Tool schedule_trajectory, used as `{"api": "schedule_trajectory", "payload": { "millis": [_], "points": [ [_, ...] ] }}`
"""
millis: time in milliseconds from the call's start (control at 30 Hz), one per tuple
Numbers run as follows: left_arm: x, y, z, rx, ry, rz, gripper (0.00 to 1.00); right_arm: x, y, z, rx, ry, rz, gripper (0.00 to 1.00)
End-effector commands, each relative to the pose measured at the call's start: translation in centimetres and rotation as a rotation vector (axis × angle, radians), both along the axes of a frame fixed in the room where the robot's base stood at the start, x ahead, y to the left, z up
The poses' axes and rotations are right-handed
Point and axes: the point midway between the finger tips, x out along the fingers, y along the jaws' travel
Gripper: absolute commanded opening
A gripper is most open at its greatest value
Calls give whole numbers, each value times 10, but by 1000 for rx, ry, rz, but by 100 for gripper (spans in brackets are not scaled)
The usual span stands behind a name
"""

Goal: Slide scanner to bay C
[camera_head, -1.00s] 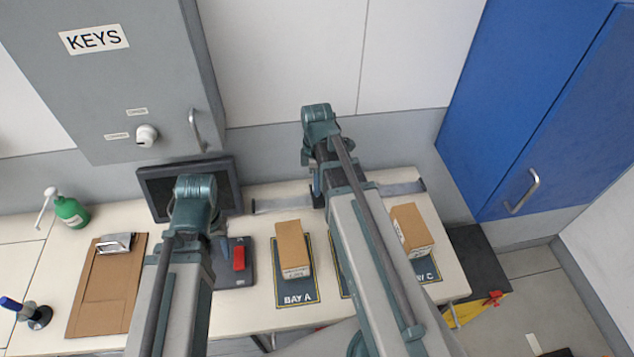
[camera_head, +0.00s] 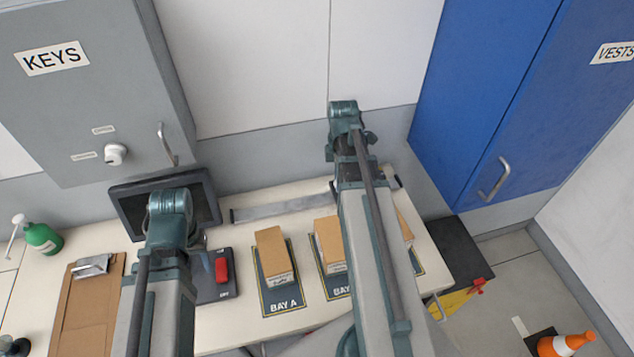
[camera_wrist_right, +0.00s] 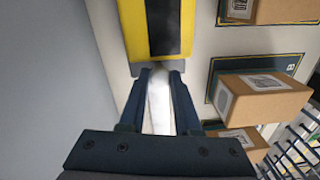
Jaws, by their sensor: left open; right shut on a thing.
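In the right wrist view a yellow block with a black strip (camera_wrist_right: 165,28), seemingly the scanner, lies just beyond my right gripper (camera_wrist_right: 160,72). That gripper is shut on a pale grey piece at the block's near edge. In the head view my right arm hides the scanner and gripper, over the right part of the metal rail (camera_head: 285,206) at the table's back. Bay C's mat (camera_head: 417,262) shows as a sliver right of my right arm, its label hidden. My left gripper (camera_head: 201,243) is open, mostly hidden behind its wrist, near the red-switch box.
Cardboard boxes stand on bay A (camera_head: 272,257), the middle bay (camera_head: 328,245) and bay C (camera_head: 405,228). A dark monitor (camera_head: 125,205) stands behind my left wrist. A clipboard (camera_head: 85,310) and green bottle (camera_head: 42,238) are at left. A blue cabinet (camera_head: 490,110) stands at right.

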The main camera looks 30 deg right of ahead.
Motion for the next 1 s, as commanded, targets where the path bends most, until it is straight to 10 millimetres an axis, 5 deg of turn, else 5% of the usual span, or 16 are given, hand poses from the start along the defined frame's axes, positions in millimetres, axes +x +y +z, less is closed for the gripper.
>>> {"api": "schedule_trajectory", "payload": {
  "millis": [200, 667, 700, 867, 1000],
  "points": [
    [0, 0, 0, 0, 0, 0, 50, -7, -27, 0, -1, 1, -1, 0],
    [0, 0, 0, 0, 0, 0, 50, -9, -36, 0, -5, 2, -1, 0],
    [0, 0, 0, 0, 0, 0, 50, -9, -36, 0, -5, 2, -1, 35],
    [0, 0, 0, 0, 0, 0, 50, -9, -35, 0, -4, 1, -1, 62],
    [0, 0, 0, 0, 0, 0, 50, -8, -35, 0, -3, 0, -1, 62]
  ]
}}
